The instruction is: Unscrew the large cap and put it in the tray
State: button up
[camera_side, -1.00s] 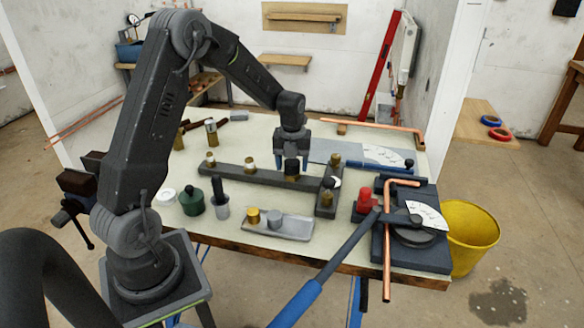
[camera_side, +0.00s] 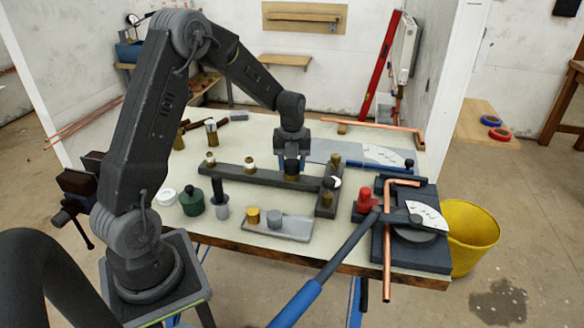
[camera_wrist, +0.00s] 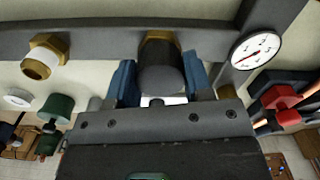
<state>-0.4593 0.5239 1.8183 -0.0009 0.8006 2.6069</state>
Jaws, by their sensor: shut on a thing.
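The large black cap (camera_side: 292,167) sits on the dark manifold bar (camera_side: 228,173), near the bar's right end. In the wrist view the cap (camera_wrist: 162,72) is between my two blue fingers, with a brass fitting (camera_wrist: 158,36) just beyond it. My gripper (camera_side: 291,165) points down over the bar and is shut on the cap; the cap is still at the fitting. Whether its thread is engaged cannot be seen.
Other brass fittings (camera_side: 249,162) stand along the bar. A pressure gauge (camera_wrist: 254,50) is right of the cap in the wrist view. A green bottle-like object (camera_side: 191,202) stands left of the tray; a red part (camera_side: 366,199) and pipe bender (camera_side: 410,235) stand to its right.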

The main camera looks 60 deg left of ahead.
jog(key=n, duration=2.2)
jog(key=shift+r, duration=0.1)
jog(key=n, duration=0.8)
jog(key=o, duration=0.9)
jog(key=shift+c, duration=0.2)
